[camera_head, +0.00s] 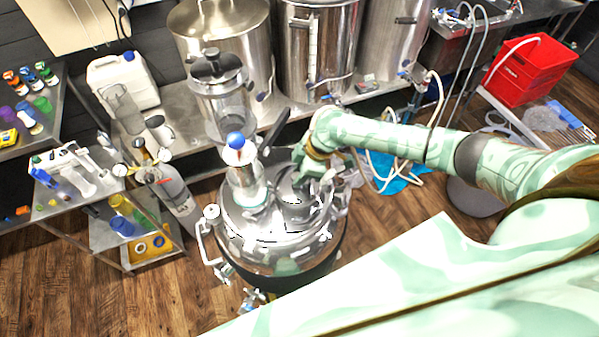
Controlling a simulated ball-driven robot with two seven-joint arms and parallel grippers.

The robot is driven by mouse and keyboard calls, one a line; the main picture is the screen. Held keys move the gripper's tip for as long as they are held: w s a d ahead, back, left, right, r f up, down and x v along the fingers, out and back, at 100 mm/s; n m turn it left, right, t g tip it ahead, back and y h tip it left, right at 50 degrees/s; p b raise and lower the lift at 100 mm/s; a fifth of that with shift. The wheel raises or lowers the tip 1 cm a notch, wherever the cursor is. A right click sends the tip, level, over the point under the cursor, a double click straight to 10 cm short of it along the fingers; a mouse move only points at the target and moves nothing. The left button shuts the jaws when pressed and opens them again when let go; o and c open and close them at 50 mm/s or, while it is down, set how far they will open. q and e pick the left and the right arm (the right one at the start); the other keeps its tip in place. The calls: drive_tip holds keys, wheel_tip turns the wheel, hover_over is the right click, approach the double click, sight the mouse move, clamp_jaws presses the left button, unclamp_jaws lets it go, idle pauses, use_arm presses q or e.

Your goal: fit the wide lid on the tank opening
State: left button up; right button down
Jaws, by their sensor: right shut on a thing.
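The steel tank (258,255) stands on the floor in the middle of the view, with clamps and side handles around its rim. My right gripper (303,182) is over the right part of the tank's top, shut on the wide lid (296,208), a shiny round metal piece. The lid lies at or just above the tank top. The gripper and lid hide the opening, and I cannot tell whether the lid is seated. My left gripper is not in view.
A clear column with a blue cap (236,140) rises from the tank's top left, close to my gripper. Large steel kettles (322,45) stand on a bench behind. Crowded shelves are at left, a red crate (530,68) at right. Wooden floor (160,300) is free at front left.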

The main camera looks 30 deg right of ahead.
drive_tip(key=shift+p, duration=0.45)
idle(0.6)
drive_tip(key=shift+f+b, duration=0.45)
drive_tip(key=shift+f, duration=0.1)
idle(0.3)
drive_tip(key=c, duration=1.4)
unclamp_jaws()
drive_tip(key=shift+r, duration=0.1)
drive_tip(key=p+v, duration=0.9)
drive_tip(key=v, duration=0.2)
drive_tip(key=shift+a, duration=0.1)
